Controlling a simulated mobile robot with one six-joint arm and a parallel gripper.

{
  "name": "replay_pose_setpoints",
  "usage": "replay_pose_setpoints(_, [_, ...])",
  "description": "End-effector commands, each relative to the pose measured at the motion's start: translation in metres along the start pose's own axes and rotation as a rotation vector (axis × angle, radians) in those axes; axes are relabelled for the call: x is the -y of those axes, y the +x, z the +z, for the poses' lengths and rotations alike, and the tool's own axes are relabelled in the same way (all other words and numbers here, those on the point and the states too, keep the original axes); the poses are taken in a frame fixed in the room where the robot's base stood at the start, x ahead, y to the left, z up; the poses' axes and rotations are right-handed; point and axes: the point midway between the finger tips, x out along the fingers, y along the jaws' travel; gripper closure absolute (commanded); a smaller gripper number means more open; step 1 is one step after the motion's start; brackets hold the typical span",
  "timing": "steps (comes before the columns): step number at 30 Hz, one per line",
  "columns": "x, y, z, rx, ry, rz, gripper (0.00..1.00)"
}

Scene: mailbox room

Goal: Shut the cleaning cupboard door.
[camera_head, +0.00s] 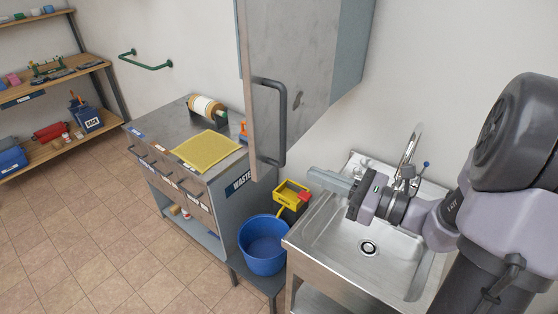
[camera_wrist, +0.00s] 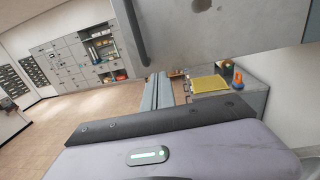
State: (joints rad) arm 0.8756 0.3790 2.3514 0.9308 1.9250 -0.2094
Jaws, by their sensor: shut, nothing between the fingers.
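The cleaning cupboard door (camera_head: 300,60) is a scuffed grey panel with a dark vertical bar handle (camera_head: 270,125). It stands open, swung out from the wall cupboard (camera_head: 352,55), with its handle edge toward the room. The cupboard's inside is mostly hidden. In the wrist view the door (camera_wrist: 215,22) fills the top, with its handle (camera_wrist: 136,35) at its left. My gripper (camera_head: 318,179) is shut and empty, below and right of the handle in the head view, apart from the door. Its closed fingers also show in the wrist view (camera_wrist: 158,88).
A steel sink (camera_head: 335,235) with a tall tap (camera_head: 410,150) lies under my gripper. A blue bucket (camera_head: 263,245) and a yellow box (camera_head: 291,195) are left of it. A drawer counter (camera_head: 150,120) with a yellow mat (camera_head: 206,150) stands further left. The tiled floor is open.

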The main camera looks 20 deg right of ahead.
Motion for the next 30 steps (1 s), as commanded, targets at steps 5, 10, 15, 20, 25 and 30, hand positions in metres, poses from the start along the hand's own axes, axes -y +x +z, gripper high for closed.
replay_pose_setpoints(5, [-0.002, 0.04, 0.0, -0.001, -0.002, 0.006, 1.0])
replay_pose_setpoints(10, [-0.002, 0.07, 0.0, -0.001, -0.003, 0.005, 1.0])
replay_pose_setpoints(15, [-0.001, 0.086, 0.0, -0.002, -0.002, 0.004, 1.0])
replay_pose_setpoints(20, [-0.001, 0.088, 0.0, -0.002, -0.002, 0.002, 1.0])
replay_pose_setpoints(25, [-0.001, 0.088, 0.0, -0.002, -0.002, 0.002, 1.0])
replay_pose_setpoints(30, [-0.002, 0.09, 0.0, -0.003, -0.002, -0.002, 1.0])
